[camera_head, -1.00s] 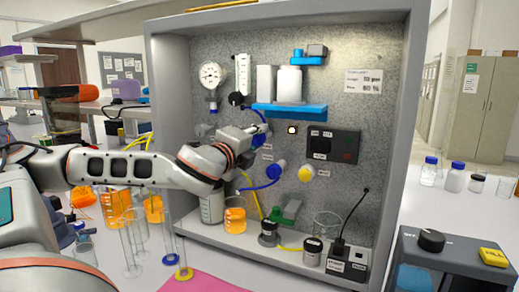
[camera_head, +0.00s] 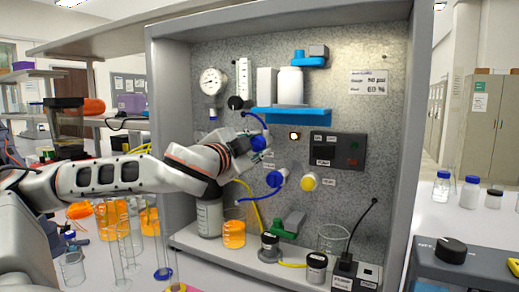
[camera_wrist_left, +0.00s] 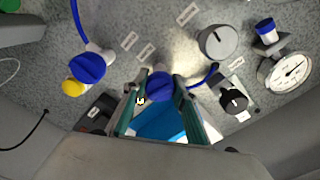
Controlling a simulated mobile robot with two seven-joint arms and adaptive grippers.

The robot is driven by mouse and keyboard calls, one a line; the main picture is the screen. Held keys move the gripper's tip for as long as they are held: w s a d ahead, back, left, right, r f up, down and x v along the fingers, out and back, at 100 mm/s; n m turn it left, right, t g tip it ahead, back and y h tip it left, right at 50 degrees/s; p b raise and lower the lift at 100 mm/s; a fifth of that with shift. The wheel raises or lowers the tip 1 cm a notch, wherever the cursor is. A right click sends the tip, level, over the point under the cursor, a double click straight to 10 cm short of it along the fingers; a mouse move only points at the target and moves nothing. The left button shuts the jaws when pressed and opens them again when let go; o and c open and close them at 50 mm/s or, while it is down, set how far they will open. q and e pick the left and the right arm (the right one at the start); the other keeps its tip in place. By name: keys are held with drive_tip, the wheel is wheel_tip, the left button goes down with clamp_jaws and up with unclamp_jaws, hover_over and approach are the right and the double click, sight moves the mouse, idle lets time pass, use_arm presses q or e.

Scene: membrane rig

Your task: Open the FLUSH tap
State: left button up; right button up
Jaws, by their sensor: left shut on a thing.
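A blue tap knob (camera_head: 260,142) is on the speckled panel, below the blue shelf. My left gripper (camera_head: 250,146) reaches it from the left and is shut on it. In the left wrist view the round blue knob (camera_wrist_left: 159,86) sits between the two fingers. A second blue tap (camera_head: 277,178) with a blue tube is lower right of the gripper; it also shows in the left wrist view (camera_wrist_left: 87,67). The small labels beside the taps are too small to read, so I cannot tell which says FLUSH. My right gripper is not in view.
A yellow knob (camera_head: 309,182) and a dark switch box (camera_head: 338,149) are right of the taps. A pressure gauge (camera_head: 213,80) is at upper left. Bottles and a beaker of orange liquid (camera_head: 233,233) stand below the arm. The rig's side wall (camera_head: 400,150) bounds the right.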

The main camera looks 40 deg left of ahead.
use_arm(q)
drive_tip(key=shift+n, duration=1.1)
drive_tip(key=shift+b, duration=0.3)
drive_tip(key=o, duration=1.1)
